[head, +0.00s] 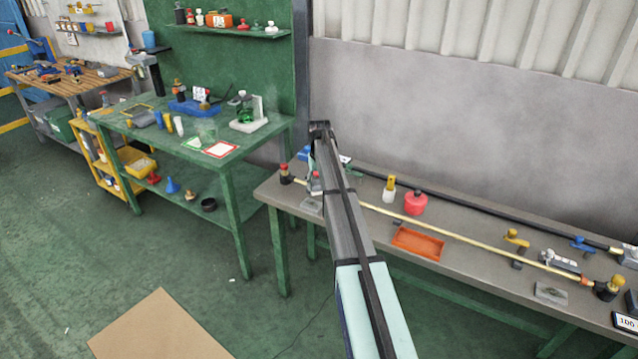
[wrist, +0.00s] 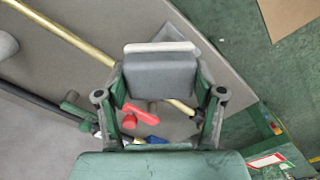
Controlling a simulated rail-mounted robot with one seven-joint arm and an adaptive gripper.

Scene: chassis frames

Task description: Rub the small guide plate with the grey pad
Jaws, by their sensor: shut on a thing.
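My gripper (wrist: 160,82) is shut on the grey pad (wrist: 158,76), a grey block with a pale strip along its far edge, in the wrist view. A small flat grey plate (wrist: 202,47), which looks like the guide plate, lies on the bench just beyond the pad and is partly hidden by it. I cannot tell whether pad and plate touch. In the head view a small grey plate (head: 311,206) lies near the bench's left end, and my arm hides most of the gripper. A similar plate (head: 552,293) lies at the bench's right part.
A brass rod (head: 440,232) and a dark rod (head: 480,208) run along the grey bench (head: 345,232). A red-handled part (wrist: 140,114) shows between my fingers.

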